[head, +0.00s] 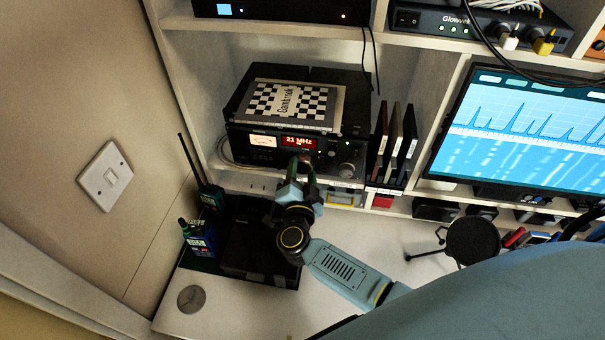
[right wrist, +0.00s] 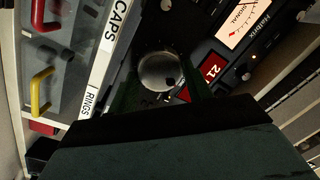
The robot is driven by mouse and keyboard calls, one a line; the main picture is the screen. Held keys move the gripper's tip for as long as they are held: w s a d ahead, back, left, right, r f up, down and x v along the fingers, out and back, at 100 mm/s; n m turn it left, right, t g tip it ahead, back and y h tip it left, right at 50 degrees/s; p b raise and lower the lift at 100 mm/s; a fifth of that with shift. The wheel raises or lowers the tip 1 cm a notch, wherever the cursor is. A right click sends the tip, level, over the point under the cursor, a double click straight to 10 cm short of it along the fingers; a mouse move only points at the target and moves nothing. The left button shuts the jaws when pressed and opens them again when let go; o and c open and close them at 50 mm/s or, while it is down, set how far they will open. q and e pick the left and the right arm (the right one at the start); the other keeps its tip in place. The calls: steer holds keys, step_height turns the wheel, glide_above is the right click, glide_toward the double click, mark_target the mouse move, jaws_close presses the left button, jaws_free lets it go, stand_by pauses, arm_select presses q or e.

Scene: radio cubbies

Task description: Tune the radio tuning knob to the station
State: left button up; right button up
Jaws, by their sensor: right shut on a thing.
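The radio (head: 236,140) is a black set in a cubby at the centre left of the head view. Its red display (head: 299,142) reads 21 MHz, beside a lit dial meter (head: 262,140). My right gripper (head: 303,164) is at the radio's front, just below the display, and hides that part of the panel. In the right wrist view, the round silver tuning knob (right wrist: 157,69) sits between the two dark green fingers of my right gripper (right wrist: 160,92), which is shut on it. A dark dimple shows on the knob's face. My left gripper is not in view.
Another knob (head: 346,170) is at the panel's right. Labelled drawers (head: 340,197) are below. A handheld radio (head: 211,195) stands left. A microphone (head: 472,241) and a lit monitor (head: 530,125) are right.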

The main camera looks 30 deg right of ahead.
steer(key=shift+f+m+b, duration=0.25)
steer(key=shift+m+b, duration=0.3)
steer(key=shift+m, duration=0.55)
steer(key=shift+r+m+b, duration=0.15)
steer(key=shift+m+b, duration=0.15)
steer(key=shift+m, duration=0.4)
steer(key=o, duration=1)
steer(key=v, duration=1.3)
steer(key=shift+s+a, duration=0.15)
steer(key=shift+s, duration=0.05)
